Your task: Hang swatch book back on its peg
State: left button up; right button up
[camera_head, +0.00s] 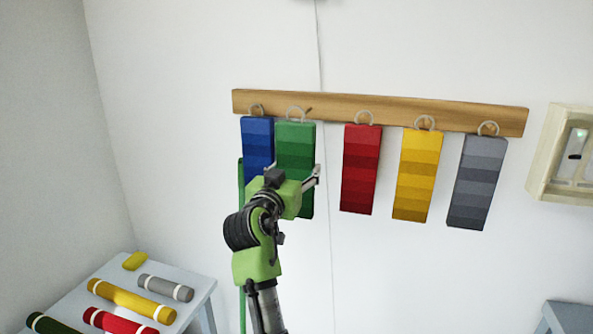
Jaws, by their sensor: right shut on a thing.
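The green swatch book (295,145) hangs upright in front of the wooden rail (380,110), its pale ring at the top. My right gripper (298,178) is shut on it at its lower half and hides part of it. A bare-looking peg (309,111) shows just right of the ring; I cannot tell whether the ring is around it. The green book partly overlaps the blue swatch book (257,140) to its left. My left gripper is not in view.
Red (361,168), yellow (417,175) and grey (477,182) swatch books hang farther right on the rail. A pale table (202,290) at lower left holds several fabric rolls and a yellow block (135,261). A cream wall box (545,165) is at right.

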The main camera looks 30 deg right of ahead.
jog(key=shift+d+r, duration=0.15)
jog(key=shift+w+d, duration=0.2)
jog(key=shift+w, duration=0.05)
jog(key=shift+w+d+f, duration=0.35)
jog(key=shift+w+d, duration=0.2)
jog(key=shift+d, duration=0.1)
jog(key=shift+w+d, duration=0.4)
jog(key=shift+d, duration=0.1)
jog(key=shift+w+d, duration=0.15)
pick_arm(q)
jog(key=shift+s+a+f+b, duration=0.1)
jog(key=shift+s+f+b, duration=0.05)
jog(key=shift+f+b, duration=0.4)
pick_arm(e)
jog(key=shift+f+x, duration=0.2)
jog(key=shift+x, duration=0.7)
jog(key=shift+f+x, duration=0.25)
jog(key=shift+x, duration=0.6)
jog(key=shift+f+x, duration=0.2)
jog(key=shift+x, duration=0.7)
